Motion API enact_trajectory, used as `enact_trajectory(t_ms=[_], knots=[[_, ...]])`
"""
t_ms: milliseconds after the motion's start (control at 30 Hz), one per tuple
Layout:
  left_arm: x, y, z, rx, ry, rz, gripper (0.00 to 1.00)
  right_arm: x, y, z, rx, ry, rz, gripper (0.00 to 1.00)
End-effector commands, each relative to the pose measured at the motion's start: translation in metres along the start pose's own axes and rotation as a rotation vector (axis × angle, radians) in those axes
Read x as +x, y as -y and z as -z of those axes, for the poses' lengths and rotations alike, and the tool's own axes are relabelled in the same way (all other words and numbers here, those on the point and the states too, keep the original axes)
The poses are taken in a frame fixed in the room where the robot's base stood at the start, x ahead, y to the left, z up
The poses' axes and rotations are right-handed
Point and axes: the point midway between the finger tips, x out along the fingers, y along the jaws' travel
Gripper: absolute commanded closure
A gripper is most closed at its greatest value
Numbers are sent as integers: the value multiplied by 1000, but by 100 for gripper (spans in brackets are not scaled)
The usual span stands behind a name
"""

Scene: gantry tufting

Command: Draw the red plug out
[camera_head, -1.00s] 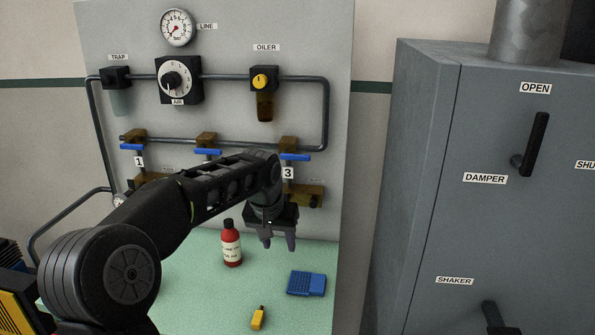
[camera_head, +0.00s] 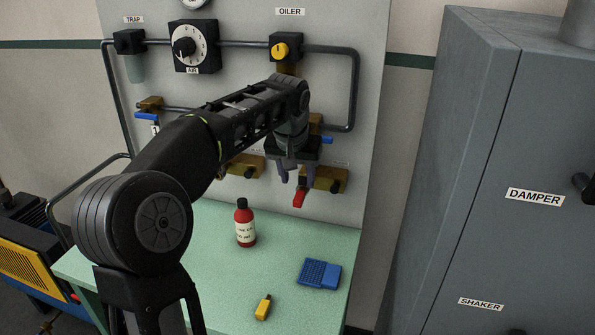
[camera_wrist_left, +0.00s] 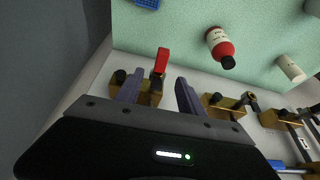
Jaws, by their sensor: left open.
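The red plug (camera_head: 299,198) shows below my left gripper (camera_head: 297,177), at the brass block (camera_head: 326,180) on the right of the wall panel. In the left wrist view the red plug (camera_wrist_left: 160,62) juts out from a brass block (camera_wrist_left: 150,92). My left gripper (camera_wrist_left: 158,86) is open there, its two fingers apart and empty. The plug appears between the fingertips, closer to the left finger in that picture. I cannot tell whether a finger touches it. My left wrist and fingers hide part of the brass block in the head view. My right gripper is not in view.
A red bottle (camera_head: 245,224), a blue tray-like object (camera_head: 319,274) and a yellow object (camera_head: 263,307) stand on the green table (camera_head: 215,290). A white cylinder (camera_wrist_left: 290,68) shows in the wrist view. A grey cabinet (camera_head: 470,200) stands at the right.

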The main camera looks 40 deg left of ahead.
Motion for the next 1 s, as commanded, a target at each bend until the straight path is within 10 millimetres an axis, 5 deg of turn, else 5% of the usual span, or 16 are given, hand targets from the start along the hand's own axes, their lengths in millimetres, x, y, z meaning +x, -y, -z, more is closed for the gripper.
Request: enact_trajectory(t_ms=[433,767,1000], knots=[[58,0,0,1,2,0,55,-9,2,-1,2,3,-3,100],[62,0,0,0,0,-1,55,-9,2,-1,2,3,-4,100],[62,0,0,0,0,-1,73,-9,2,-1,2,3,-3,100]])
